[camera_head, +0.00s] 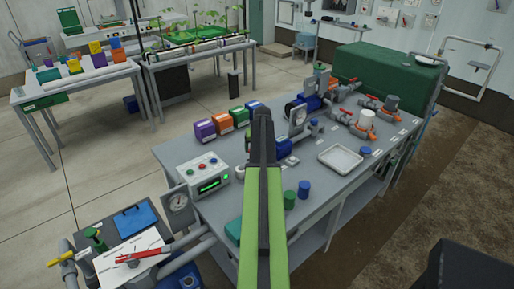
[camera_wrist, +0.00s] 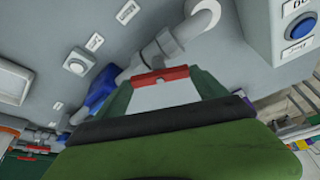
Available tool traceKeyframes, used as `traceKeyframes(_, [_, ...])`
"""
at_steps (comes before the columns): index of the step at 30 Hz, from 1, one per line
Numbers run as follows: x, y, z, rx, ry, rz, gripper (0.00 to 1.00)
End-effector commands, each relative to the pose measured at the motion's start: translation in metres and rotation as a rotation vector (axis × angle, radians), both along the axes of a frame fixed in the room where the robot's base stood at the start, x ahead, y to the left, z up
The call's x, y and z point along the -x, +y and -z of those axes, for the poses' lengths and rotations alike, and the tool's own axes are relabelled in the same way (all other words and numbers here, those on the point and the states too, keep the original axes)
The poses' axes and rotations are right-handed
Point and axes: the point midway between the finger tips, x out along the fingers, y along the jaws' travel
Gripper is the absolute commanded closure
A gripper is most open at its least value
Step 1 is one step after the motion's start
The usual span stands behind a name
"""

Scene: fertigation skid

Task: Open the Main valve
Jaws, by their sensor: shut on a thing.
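In the wrist view, a red valve handle (camera_wrist: 160,76) sits across a grey pipe fitting (camera_wrist: 165,45), between the green fingers of my gripper (camera_wrist: 165,84). My gripper is shut on this handle. Whether the handle lies across or along its pipe is hard to tell. In the head view my green and dark arm covers the gripper and this handle. I cannot read which label names the Main valve.
The grey bench (camera_head: 330,205) carries a control box (camera_head: 205,180), coloured blocks (camera_head: 222,121) and a white tray (camera_head: 340,157). A blue and a green cylinder stand close to the right of my arm.

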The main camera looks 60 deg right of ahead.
Motion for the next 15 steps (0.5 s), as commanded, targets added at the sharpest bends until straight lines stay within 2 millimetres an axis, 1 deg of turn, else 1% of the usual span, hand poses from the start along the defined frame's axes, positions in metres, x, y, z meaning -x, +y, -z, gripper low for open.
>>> traceKeyframes(9, [0.0025,-0.0030,0.0003,-0.002,0.002,-0.269,0.59])
traceKeyframes(15, [0.0038,-0.0043,0.0004,-0.001,0.004,-0.394,0.59])
